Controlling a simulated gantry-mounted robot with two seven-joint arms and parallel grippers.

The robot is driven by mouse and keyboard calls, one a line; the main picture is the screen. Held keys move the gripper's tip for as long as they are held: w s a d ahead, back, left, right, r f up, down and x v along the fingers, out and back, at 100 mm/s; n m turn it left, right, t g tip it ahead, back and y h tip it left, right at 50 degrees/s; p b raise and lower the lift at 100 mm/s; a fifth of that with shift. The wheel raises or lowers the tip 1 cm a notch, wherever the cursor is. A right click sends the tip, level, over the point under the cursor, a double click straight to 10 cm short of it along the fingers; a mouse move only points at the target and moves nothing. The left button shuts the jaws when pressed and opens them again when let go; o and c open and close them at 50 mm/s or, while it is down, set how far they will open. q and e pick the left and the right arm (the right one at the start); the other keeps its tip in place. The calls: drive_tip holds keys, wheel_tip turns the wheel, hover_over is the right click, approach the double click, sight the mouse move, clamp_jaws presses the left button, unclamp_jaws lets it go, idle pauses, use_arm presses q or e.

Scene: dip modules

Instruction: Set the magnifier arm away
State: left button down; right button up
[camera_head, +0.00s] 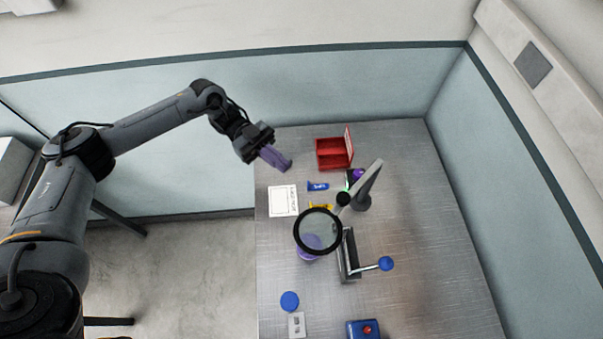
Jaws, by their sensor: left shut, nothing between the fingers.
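The magnifier (318,231) has a round black-rimmed lens, which hangs over the left middle of the metal table. Its grey arm (369,184) slants up to the right from a dark joint by the lens. A purple round thing shows through and below the lens, partly covered by the rim. My left gripper (278,160) is near the table's far left corner, up and left of the magnifier and apart from it. Its purple fingers are shut with nothing between them. My right gripper is not in view.
A red open box (331,161) stands at the back. A lever press with a blue knob (386,264) stands right of the lens. A white sheet (283,201), a blue piece (318,186), a blue disc (289,301) and a blue box (363,329) lie around. The table's right side is clear.

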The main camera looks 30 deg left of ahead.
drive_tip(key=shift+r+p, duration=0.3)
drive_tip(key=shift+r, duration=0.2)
use_arm(q)
drive_tip(key=p, duration=0.5)
approach(346, 197)
drive_tip(key=s+d+f, duration=0.2)
drive_tip(key=d+f, duration=0.1)
drive_tip(key=d, duration=0.1)
drive_tip(key=shift+s+d+f+p, duration=0.35)
drive_tip(key=shift+d+f+p, duration=0.05)
drive_tip(key=shift+d, duration=0.3)
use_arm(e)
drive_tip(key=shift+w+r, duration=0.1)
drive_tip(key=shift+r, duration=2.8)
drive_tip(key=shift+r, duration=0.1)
